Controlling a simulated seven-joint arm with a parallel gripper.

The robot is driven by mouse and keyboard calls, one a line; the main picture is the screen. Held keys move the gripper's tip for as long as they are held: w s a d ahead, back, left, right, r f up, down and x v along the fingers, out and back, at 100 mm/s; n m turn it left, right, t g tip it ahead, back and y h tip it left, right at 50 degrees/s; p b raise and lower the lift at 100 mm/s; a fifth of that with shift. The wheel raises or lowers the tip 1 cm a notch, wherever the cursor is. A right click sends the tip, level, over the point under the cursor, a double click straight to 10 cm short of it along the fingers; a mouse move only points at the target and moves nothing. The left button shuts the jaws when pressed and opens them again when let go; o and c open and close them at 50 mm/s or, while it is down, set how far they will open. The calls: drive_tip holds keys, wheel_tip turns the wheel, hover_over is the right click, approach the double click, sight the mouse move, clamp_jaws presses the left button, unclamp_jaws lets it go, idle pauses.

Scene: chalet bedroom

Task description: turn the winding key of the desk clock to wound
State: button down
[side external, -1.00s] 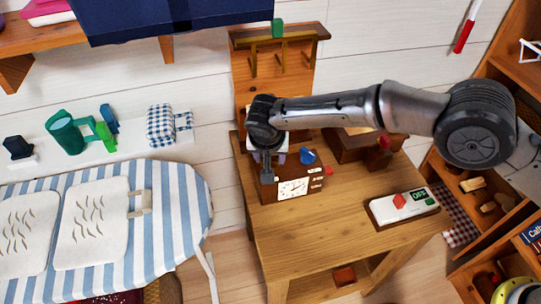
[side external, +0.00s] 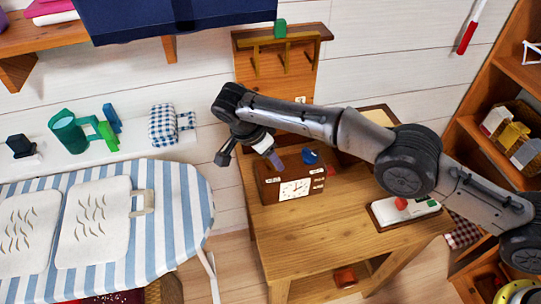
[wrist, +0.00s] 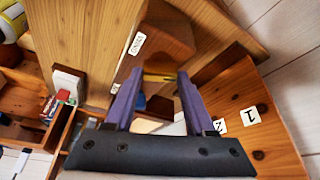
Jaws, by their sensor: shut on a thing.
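The desk clock (side external: 295,189) is a brown wooden box with a white dial, standing on the left part of the wooden desk. In the wrist view its body (wrist: 165,40) carries a white label (wrist: 136,43) that seems to read WOUND. A yellow winding key (wrist: 160,77) lies between my purple fingertips. My gripper (side external: 276,160) reaches down from the upper left to the clock, tilted, and is shut on the key; the wrist view shows the fingers (wrist: 160,82) on both sides of it. The key is too small to make out in the side view.
A blue knob-like thing (side external: 310,156) is at the clock's top. A white device with a red button (side external: 401,203) lies on the desk's right. A hook board (side external: 275,60) stands behind. The desk front (side external: 320,235) is clear. A striped ironing board (side external: 185,205) is to the left.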

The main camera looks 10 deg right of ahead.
drive_tip(key=shift+s+f+m, duration=0.1)
drive_tip(key=shift+m, duration=0.2)
drive_tip(key=shift+a, duration=0.1)
drive_tip(key=shift+c, duration=1.2)
unclamp_jaws()
drive_tip(key=shift+r, duration=0.2)
wheel_tip(320, 180, up, 3)
drive_tip(key=shift+r, duration=0.1)
drive_tip(key=shift+s+d+r, duration=0.55)
drive_tip(key=shift+s+r, duration=0.05)
drive_tip(key=shift+r, duration=0.2)
drive_tip(key=s+d+r, duration=0.7)
drive_tip(key=s+r, duration=0.1)
drive_tip(key=s, duration=0.2)
drive_tip(key=shift+d, duration=0.2)
